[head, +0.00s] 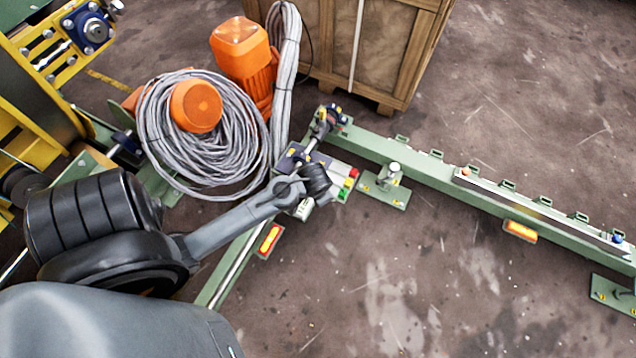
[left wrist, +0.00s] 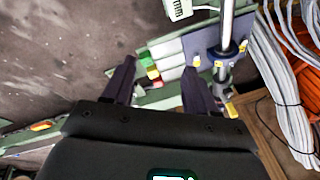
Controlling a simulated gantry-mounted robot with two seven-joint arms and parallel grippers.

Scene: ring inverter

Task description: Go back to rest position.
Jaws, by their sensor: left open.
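My left arm comes in from the lower left in the head view. It ends in my dark left gripper (head: 317,182), over the machine beside a box with red, yellow and green buttons (head: 349,184). Its fingers are hard to make out there. In the left wrist view the two dark fingers of my left gripper (left wrist: 159,66) stand apart with nothing held between them. The coloured buttons (left wrist: 151,68) show beyond the gap; I cannot tell how far away. My right gripper is in neither view.
Orange motors (head: 240,48) and a coil of grey cable (head: 150,130) lie behind the arm. A wooden crate (head: 385,45) stands at the top. A green rail (head: 415,160) runs to the right. The concrete floor (head: 390,270) at lower right is mostly clear.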

